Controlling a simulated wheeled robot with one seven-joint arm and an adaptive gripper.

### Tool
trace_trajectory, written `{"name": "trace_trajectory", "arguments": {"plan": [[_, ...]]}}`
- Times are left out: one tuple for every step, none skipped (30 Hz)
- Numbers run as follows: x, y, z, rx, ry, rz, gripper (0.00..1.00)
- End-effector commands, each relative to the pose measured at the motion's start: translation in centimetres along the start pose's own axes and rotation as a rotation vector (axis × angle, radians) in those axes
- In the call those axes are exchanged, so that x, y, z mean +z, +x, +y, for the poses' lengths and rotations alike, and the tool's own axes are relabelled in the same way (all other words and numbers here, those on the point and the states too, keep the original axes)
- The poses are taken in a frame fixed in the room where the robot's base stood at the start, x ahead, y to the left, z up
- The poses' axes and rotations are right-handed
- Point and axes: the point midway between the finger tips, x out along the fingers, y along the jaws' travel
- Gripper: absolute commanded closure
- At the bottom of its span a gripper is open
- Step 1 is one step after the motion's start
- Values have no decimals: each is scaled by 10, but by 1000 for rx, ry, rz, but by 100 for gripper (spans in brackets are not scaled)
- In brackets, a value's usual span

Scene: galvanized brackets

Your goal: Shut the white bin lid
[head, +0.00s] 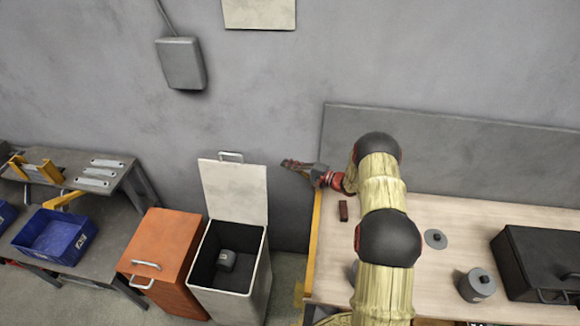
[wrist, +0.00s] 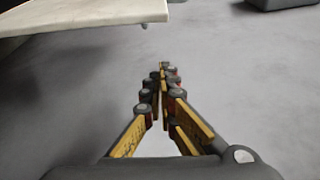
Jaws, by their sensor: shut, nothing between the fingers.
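The white bin (head: 257,292) stands on the floor left of the workbench. Its white lid (head: 234,190) is raised upright at the back, with a metal handle (head: 231,156) on its top edge. A dark grey cylindrical object lies inside the bin (head: 226,260). My gripper (head: 287,164) is shut and empty, to the right of the lid near its top and apart from it. In the wrist view my gripper (wrist: 163,70) has its fingers together, and a pale panel edge, apparently the lid (wrist: 90,18), shows at upper left.
An orange bin (head: 165,245) with a closed top stands directly left. A dark bench with a blue crate (head: 55,236) is at far left. The workbench (head: 470,225) at right holds a black case (head: 540,260), a grey canister (head: 476,286) and a small brown block (head: 343,211). The grey wall is close behind.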

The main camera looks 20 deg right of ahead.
Motion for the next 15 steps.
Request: {"name": "trace_trajectory", "arguments": {"plan": [[1,11,0,-1,-2,-3,100],[1,18,0,0,-2,-4,100],[1,26,0,0,-2,-4,100],[1,31,0,-1,-3,-3,100],[1,38,-1,0,-3,-3,100],[1,45,0,0,-2,-4,100],[1,51,0,0,-1,-3,100],[1,56,0,0,-1,-3,100],[1,64,-1,-1,-2,-4,100],[5,60,-2,0,1,-2,100],[11,57,-2,0,1,-1,100],[17,55,-2,1,2,-1,100],[20,54,-2,1,1,-1,100],[24,52,-2,1,1,0,100],[27,51,-2,1,1,0,100]]}}
